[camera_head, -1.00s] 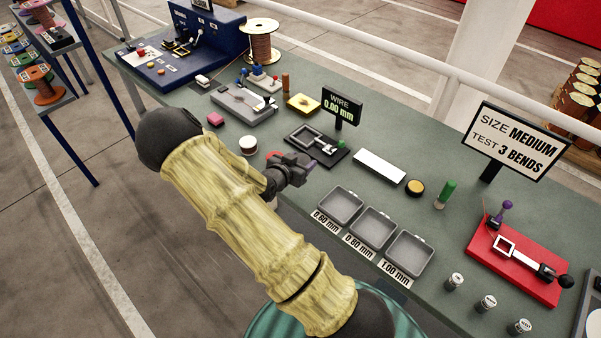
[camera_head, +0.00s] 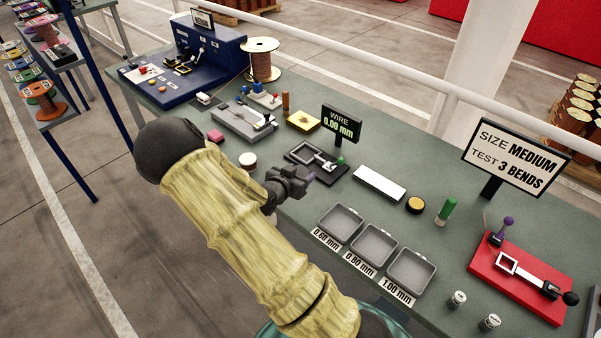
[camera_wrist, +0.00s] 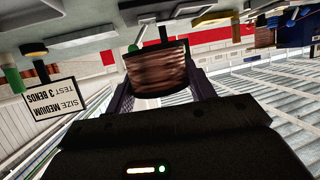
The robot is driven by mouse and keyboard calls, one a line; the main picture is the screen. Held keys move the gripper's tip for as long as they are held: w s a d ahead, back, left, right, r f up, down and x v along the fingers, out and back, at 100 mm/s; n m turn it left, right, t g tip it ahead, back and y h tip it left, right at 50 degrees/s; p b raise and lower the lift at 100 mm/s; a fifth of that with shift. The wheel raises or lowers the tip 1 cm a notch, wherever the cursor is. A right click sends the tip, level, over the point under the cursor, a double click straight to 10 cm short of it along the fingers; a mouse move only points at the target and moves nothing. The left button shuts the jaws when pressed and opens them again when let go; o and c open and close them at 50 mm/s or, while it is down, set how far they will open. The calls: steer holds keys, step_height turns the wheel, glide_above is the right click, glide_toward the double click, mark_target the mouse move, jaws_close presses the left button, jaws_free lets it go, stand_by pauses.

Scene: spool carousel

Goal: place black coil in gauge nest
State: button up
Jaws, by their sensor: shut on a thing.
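My gripper (camera_head: 308,176) is at the near edge of the bench in the head view, just in front of the gauge. In the wrist view its two fingers (camera_wrist: 161,92) are shut on a coil (camera_wrist: 158,68) with copper-brown windings and a dark end. The wrist picture is upside down. The coil is hidden behind the gripper in the head view. The gauge nest (camera_head: 303,153) is a black device with a pale square frame and a slider, beside the display reading 0.00 mm (camera_head: 341,125). The coil is apart from the nest, and no coil shows in it.
Three grey trays (camera_head: 341,222) labelled by size lie right of my gripper. A white block (camera_head: 379,182), a black-and-yellow disc (camera_head: 415,205) and a green cylinder (camera_head: 446,211) stand beyond them. A red bending jig (camera_head: 519,279) is at right. A white roll (camera_head: 248,161) stands left of my gripper.

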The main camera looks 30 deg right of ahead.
steer(key=shift+w+a+f+n+t, duration=0.1)
steer(key=shift+f+n+t, duration=0.05)
steer(key=shift+n+t, duration=0.15)
steer(key=a+f+n+t+y, duration=0.1)
steer(key=w+a+f+n+t+y, duration=0.1)
steer(key=a+n+y, duration=0.1)
steer(key=a+f+n+t+y, duration=0.1)
steer(key=a+f+n+y, duration=0.1)
steer(key=shift+w+a+t, duration=0.2)
steer(key=shift+w+t, duration=0.1)
steer(key=shift+t, duration=0.1)
steer(key=s+a+f+n+t+y, duration=0.1)
steer(key=a+f+n+y, duration=0.4)
steer(key=a, duration=0.5)
steer(key=shift+s+a+f+n+t+y, duration=0.2)
steer(key=shift+s+f+n+t+y, duration=0.2)
steer(key=shift+s+y, duration=0.35)
